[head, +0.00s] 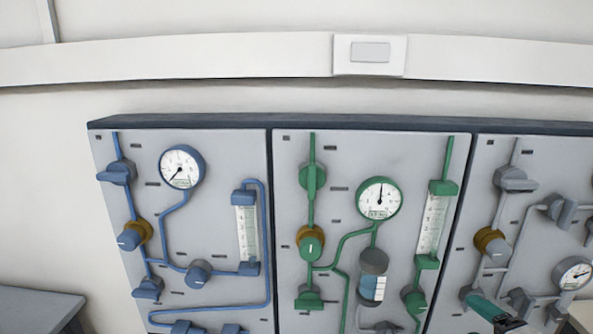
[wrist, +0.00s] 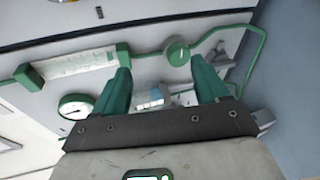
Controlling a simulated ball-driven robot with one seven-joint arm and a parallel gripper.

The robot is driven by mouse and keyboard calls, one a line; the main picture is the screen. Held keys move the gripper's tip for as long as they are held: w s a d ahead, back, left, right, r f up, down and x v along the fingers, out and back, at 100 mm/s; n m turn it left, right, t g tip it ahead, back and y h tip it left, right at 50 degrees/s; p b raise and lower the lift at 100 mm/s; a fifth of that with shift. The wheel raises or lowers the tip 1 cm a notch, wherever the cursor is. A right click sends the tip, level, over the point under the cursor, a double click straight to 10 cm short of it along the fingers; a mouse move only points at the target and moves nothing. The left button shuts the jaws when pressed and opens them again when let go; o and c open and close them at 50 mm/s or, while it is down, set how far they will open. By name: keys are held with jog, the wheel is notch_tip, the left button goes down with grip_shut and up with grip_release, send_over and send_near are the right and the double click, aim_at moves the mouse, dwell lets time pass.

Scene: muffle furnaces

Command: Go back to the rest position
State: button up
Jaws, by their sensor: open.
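My gripper (wrist: 161,75) shows in the wrist view with its two green fingers spread apart and nothing between them. In the head view, part of my gripper (head: 478,300) shows at the lower right, in front of the grey-piped panel (head: 490,150). In the wrist view the fingers point toward the green-piped panel, seen turned on its side. Its round gauge (wrist: 76,106), flow tube (wrist: 80,64) and green knob (wrist: 176,51) show around the fingers. I cannot tell the gap between fingertips and panel.
In the head view, a blue-piped panel (head: 224,146) stands at left and the green-piped panel (head: 342,152) in the middle. Knobs, gauges and pipes stick out from them. A grey surface (head: 35,305) is at lower left. A pale trunking (head: 200,55) crosses the wall above.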

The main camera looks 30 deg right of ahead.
jog(key=s+a+f+m+g+y, duration=0.1)
jog(key=a+f+m+g+y, duration=0.5)
jog(key=a+f, duration=0.85)
jog(key=s+a+f+m+g+h, duration=0.1)
jog(key=s+a+f+m+g, duration=0.5)
jog(key=s, duration=0.5)
jog(key=a+f+m, duration=0.1)
jog(key=a+m, duration=0.1)
jog(key=m, duration=0.1)
jog(key=shift+f+g, duration=0.25)
jog(key=shift+g, duration=0.05)
